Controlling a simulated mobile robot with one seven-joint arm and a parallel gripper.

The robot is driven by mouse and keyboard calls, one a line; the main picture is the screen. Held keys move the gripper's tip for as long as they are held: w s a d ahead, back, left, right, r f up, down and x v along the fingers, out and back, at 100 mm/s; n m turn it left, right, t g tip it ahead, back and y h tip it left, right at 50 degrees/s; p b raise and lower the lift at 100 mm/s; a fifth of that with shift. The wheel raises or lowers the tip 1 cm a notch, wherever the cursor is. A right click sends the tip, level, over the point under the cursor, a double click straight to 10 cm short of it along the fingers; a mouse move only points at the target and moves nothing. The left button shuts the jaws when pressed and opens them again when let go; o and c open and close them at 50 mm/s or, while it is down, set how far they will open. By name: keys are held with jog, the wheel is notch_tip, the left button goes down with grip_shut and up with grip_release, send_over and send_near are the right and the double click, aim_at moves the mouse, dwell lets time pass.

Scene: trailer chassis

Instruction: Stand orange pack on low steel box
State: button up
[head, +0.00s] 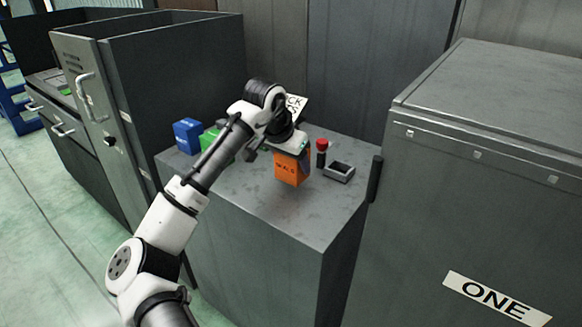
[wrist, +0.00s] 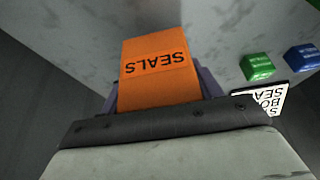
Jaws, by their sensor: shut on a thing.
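The orange pack (head: 290,168), lettered "SEALS" in the wrist view (wrist: 155,85), is between the fingers of my gripper (head: 282,152). My gripper is shut on it, with a finger at each side of the pack in the wrist view (wrist: 160,92). The pack looks roughly upright over the low steel box (head: 270,215), a grey block with a flat, worn top. I cannot tell whether the pack's bottom touches that top. The pack's lower end is hidden in the wrist view.
A blue pack (head: 188,136) and a green pack (head: 212,139) stand left on the top. A red-capped dark item (head: 321,152) and a small open grey tray (head: 339,172) are right. Taller cabinets flank it, the right one (head: 480,180) marked "ONE". The front top is clear.

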jog(key=shift+f, duration=1)
jog(key=o, duration=1.1)
jog(key=shift+f, duration=0.15)
jog(key=shift+o, duration=0.2)
jog(key=v, duration=1.2)
